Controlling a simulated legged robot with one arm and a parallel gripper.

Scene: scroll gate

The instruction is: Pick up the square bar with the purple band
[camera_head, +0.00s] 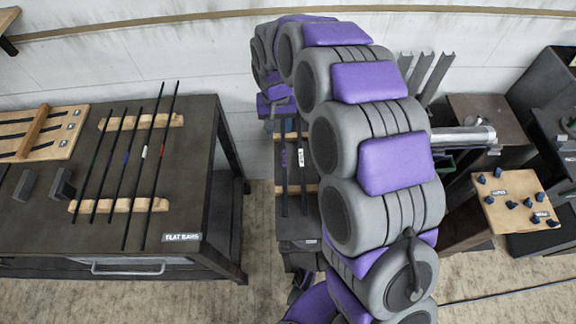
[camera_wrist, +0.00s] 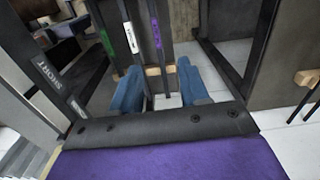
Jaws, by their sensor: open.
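The bar with the purple band (camera_wrist: 157,35) is dark and slim in the wrist view and runs down from the top edge. Its lower part lies between my gripper's two blue fingers in the picture; I cannot tell the depth gap. My gripper (camera_wrist: 160,72) is open, with nothing held. A bar with a white band (camera_wrist: 130,46) is just left of it, and a bar with a green band (camera_wrist: 105,42) further left. In the head view the purple-banded bar (camera_head: 284,160) shows on a middle rack, left of my arm, which hides the rack's right side. My gripper is hidden there.
A dark table labelled flat bars (camera_head: 225,190) stands at left with several long bars on wooden rests. A board with blue knobs (camera_head: 515,200) is at right. The wrist view shows a wooden rest (camera_wrist: 152,71) behind the fingers and a dark frame post (camera_wrist: 262,45) at right.

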